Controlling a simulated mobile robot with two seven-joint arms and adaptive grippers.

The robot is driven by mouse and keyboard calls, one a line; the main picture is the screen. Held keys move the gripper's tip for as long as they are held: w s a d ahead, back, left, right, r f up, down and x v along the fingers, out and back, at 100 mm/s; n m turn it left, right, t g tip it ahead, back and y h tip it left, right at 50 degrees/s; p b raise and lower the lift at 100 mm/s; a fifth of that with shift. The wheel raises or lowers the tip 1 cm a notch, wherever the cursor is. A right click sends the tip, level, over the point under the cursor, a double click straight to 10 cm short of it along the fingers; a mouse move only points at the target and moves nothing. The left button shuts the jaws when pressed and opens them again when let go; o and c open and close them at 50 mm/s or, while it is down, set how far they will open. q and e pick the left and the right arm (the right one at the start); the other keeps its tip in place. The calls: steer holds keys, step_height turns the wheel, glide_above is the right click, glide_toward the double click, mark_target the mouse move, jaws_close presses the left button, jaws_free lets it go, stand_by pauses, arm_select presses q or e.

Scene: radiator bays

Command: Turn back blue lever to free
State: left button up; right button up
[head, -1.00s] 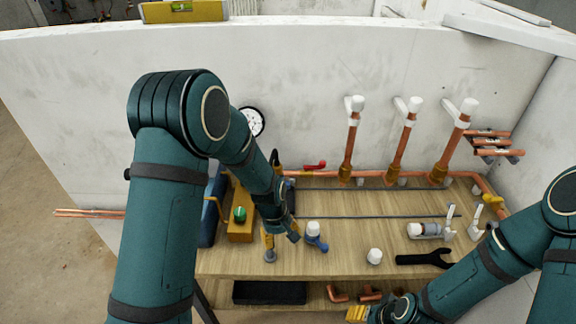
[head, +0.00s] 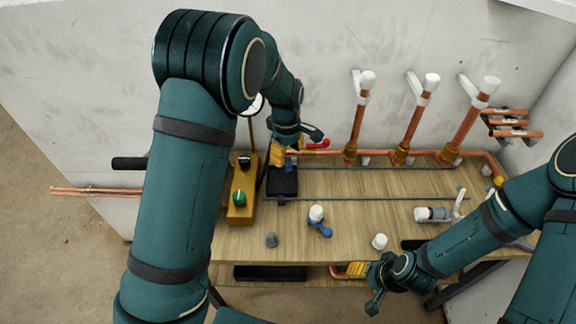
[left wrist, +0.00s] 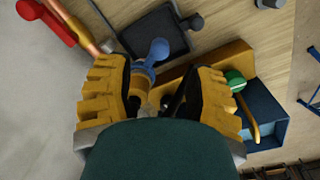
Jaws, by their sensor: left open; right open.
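A blue lever (left wrist: 157,52) shows in the left wrist view on a brass valve body (left wrist: 140,82), above a black tray. My left gripper (left wrist: 160,85) is open, with its yellow fingers on either side of the valve body; I cannot tell whether they touch it. The lever's round end sticks out past the fingertips. In the head view my left gripper (head: 279,156) is at the back left of the bench by the copper pipe, and only a speck of blue (head: 289,165) shows there. My right gripper (head: 357,271) is open and empty at the bench's front edge.
A red lever (head: 318,143) is close to my left gripper on the pipe. A yellow box with a green knob (head: 239,197) stands to its left. A white-capped blue fitting (head: 319,225), a grey cap (head: 271,240) and a white cap (head: 379,241) stand on the bench.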

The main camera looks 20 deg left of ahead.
mark_target(288, 164)
arm_select(q)
step_height(288, 164, down, 6)
steer(key=shift+w+r, duration=0.1)
steer(key=shift+o, duration=0.3)
jaws_close()
